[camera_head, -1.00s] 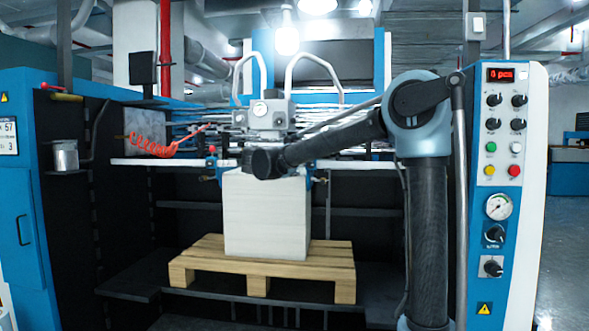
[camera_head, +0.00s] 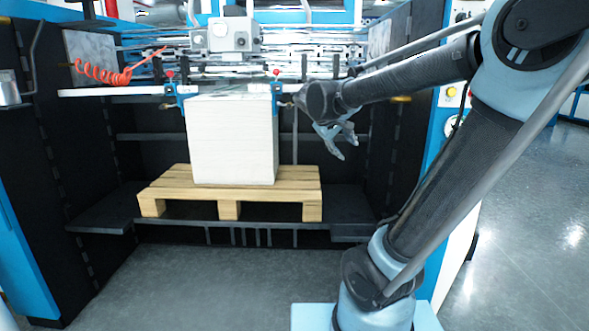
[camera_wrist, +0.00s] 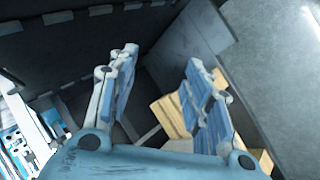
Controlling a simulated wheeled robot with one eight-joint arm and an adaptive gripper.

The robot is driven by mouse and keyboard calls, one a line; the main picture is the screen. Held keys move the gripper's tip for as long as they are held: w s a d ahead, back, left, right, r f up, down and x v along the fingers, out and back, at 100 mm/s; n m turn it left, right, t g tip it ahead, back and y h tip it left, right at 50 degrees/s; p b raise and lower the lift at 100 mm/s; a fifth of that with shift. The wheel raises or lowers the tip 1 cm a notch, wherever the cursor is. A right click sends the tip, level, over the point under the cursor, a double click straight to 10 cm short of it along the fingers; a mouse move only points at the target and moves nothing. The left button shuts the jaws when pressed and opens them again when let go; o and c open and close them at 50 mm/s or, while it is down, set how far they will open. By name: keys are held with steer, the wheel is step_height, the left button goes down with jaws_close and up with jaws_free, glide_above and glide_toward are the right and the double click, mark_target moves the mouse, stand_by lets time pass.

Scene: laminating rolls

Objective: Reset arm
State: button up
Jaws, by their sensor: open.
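My arm reaches in from the right in the head view, folded at the elbow. My gripper (camera_head: 343,138) hangs just to the right of the paper stack and clear of it, with its fingers pointing down and to the right. In the wrist view my gripper (camera_wrist: 165,95) shows two blue-padded fingers standing well apart, with nothing between them. The tall white paper stack (camera_head: 231,140) stands upright on a wooden pallet (camera_head: 235,189). Part of the pallet shows behind the right finger in the wrist view (camera_wrist: 172,112).
The machine's feeder head (camera_head: 234,36) and a white rail (camera_head: 120,91) are above the stack. A coiled red hose (camera_head: 100,73) hangs at the left. The machine's side walls enclose the bay on both sides. Grey floor (camera_head: 210,285) is open in front and at the right.

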steer(key=s+d+f+m+g+y, duration=0.1)
steer(key=s+f+m+g+y, duration=0.1)
steer(key=s+f, duration=0.8)
steer(key=s+d+f+m+g+y, duration=0.1)
steer(key=s+f+m+g+y, duration=0.1)
steer(key=s+f, duration=0.9)
steer(key=s+m+y, duration=0.1)
steer(key=s+y, duration=0.1)
steer(key=s, duration=0.1)
steer(key=shift+s+d+f, duration=0.2)
steer(key=shift+s+d, duration=0.05)
steer(key=shift+s, duration=0.05)
